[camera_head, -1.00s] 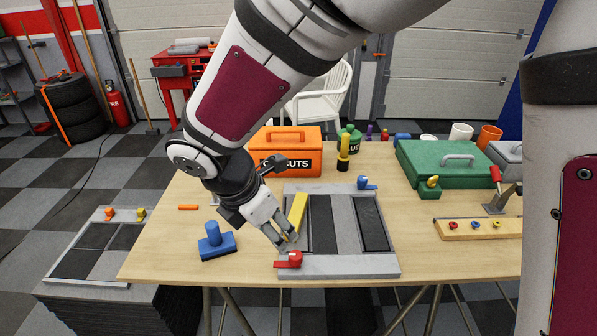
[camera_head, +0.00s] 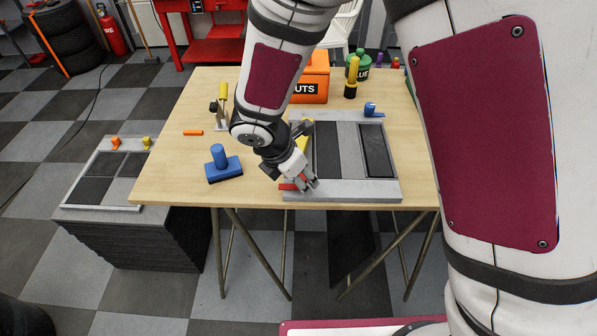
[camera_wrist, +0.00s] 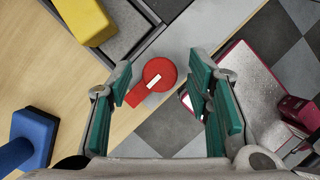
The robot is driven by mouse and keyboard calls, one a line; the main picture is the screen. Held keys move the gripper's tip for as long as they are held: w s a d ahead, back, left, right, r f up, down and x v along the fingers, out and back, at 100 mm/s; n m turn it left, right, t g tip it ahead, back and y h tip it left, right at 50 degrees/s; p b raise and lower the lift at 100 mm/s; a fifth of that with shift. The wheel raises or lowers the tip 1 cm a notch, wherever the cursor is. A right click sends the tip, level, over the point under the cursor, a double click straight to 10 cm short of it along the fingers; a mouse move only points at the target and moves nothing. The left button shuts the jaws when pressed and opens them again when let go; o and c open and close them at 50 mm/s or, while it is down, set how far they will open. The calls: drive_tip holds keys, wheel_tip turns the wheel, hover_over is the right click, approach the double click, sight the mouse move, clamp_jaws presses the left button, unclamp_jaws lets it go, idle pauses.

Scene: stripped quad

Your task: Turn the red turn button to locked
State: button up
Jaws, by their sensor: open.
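The red turn button (camera_head: 286,187) sits at the near left corner of a grey frame (camera_head: 345,190) on the wooden table. In the wrist view the turn button (camera_wrist: 160,73) is a round red knob with a white line and an arm pointing to the lower left. My gripper (camera_head: 308,187) points down at that corner and partly hides the button in the head view. In the wrist view my gripper's (camera_wrist: 162,88) green-padded fingers are apart, one to each side of the knob. No contact with it is clear.
A yellow piece (camera_head: 304,131) lies on the frame's left side, close to my gripper. A blue turn button (camera_head: 371,110) is at the frame's far edge. A blue-handled block (camera_head: 223,166) stands to the left. The table's near edge is close to the frame.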

clamp_jaws()
drive_tip(key=shift+m, duration=0.4)
drive_tip(key=m+g+h, duration=0.1)
drive_tip(key=m, duration=0.3)
drive_tip(key=shift+w+a, duration=0.1)
drive_tip(key=shift+w, duration=0.05)
drive_tip(key=m+g+b, duration=0.1)
drive_tip(key=m+g, duration=0.1)
drive_tip(key=m, duration=0.2)
drive_tip(key=shift+w+m, duration=0.1)
drive_tip(key=shift+m, duration=0.2)
drive_tip(key=m+g, duration=0.2)
drive_tip(key=m, duration=0.2)
drive_tip(key=shift+w+b, duration=0.1)
drive_tip(key=shift+b, duration=0.3)
drive_tip(key=shift+m+g+y, duration=0.6)
drive_tip(key=shift+m, duration=1.6)
